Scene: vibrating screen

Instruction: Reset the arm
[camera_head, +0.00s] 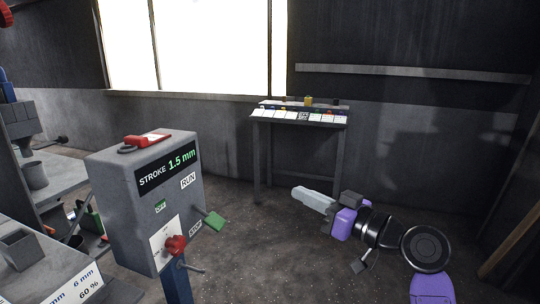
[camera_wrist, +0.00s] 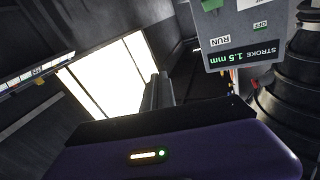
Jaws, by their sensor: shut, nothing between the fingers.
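My gripper (camera_head: 312,200) is shut and empty. In the head view it hangs in the air right of the control box, pointing left, with my black and purple arm behind it. The grey control box (camera_head: 122,178) stands on a blue post at centre left. Its display reads "STROKE 1.5 mm", with RUN, OFF and STOP labels below. A red knob (camera_head: 174,245) sits low on its front and a green-ended lever (camera_head: 214,219) sticks out at its right side. The control box also shows upside down in the wrist view (camera_wrist: 236,50). My gripper and the box are apart.
A narrow table (camera_head: 298,118) with several small coloured items stands against the back wall, below the bright window. Grey machinery (camera_head: 30,235) with trays fills the left side. A red item (camera_head: 147,139) lies on top of the control box. The floor around my gripper is clear.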

